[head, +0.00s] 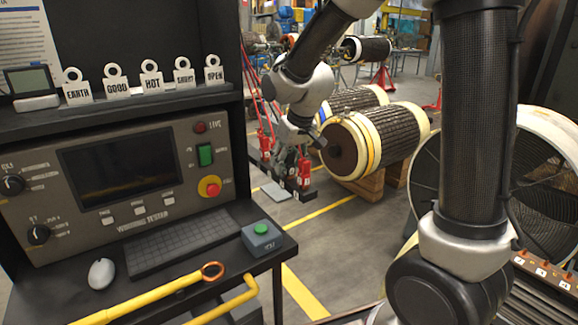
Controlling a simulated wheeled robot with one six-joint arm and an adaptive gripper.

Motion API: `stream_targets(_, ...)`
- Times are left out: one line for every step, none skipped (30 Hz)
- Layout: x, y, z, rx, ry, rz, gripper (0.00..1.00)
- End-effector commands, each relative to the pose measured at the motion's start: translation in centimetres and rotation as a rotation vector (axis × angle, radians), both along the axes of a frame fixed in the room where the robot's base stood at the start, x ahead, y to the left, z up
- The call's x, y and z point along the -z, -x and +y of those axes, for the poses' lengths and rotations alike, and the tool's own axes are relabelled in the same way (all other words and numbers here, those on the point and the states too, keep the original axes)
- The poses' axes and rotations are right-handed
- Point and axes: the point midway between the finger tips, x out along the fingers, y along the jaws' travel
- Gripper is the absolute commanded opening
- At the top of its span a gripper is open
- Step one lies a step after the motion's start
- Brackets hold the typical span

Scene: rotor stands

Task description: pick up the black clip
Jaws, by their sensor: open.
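My gripper (287,160) hangs at the end of my arm near the middle of the head view, above the floor beyond the bench. It is small and dark here, and it is open. Red clip-like pieces with pale labels (305,174) show just right of it, and more red pieces (264,142) show to its left. Dark shapes sit among them, but I cannot clearly separate a black clip from my dark gripper fingers. I see nothing clearly held between the fingers.
Wound rotors (375,142) rest on wooden supports behind and right of my gripper. The winding tester (120,185) stands on a black bench at left, with a green-button box (262,238) at its corner. A large fan (545,170) stands at right.

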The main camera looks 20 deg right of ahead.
Motion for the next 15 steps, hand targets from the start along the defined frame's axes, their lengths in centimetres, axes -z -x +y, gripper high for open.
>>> stream_targets(0.58,-0.17,0.09,-0.001,0.001,0.003,0.49)
stream_targets(0.80,-0.27,0.12,-0.001,0.001,0.002,0.49)
stream_targets(1.01,-0.38,0.15,-0.001,0.001,0.001,0.49)
stream_targets(1.11,-0.43,0.17,-0.001,0.000,0.000,0.49)
stream_targets(1.16,-0.45,0.18,-0.001,0.000,0.000,0.49)
stream_targets(1.17,-0.46,0.18,-0.001,0.000,0.000,0.49)
stream_targets(1.16,-0.46,0.18,0.000,0.000,0.000,0.49)
stream_targets(1.14,-0.45,0.18,0.000,0.000,-0.001,0.49)
stream_targets(1.13,-0.45,0.18,0.000,0.000,-0.001,0.49)
stream_targets(1.13,-0.45,0.18,0.000,0.000,-0.001,0.49)
stream_targets(1.13,-0.45,0.18,0.000,0.000,0.000,0.45)
stream_targets(1.12,-0.44,0.18,-0.001,0.000,-0.001,0.38)
stream_targets(1.12,-0.44,0.18,-0.001,0.000,0.000,0.33)
stream_targets(1.11,-0.44,0.17,-0.001,0.000,-0.001,0.27)
stream_targets(1.11,-0.44,0.17,0.000,0.000,-0.001,0.20)
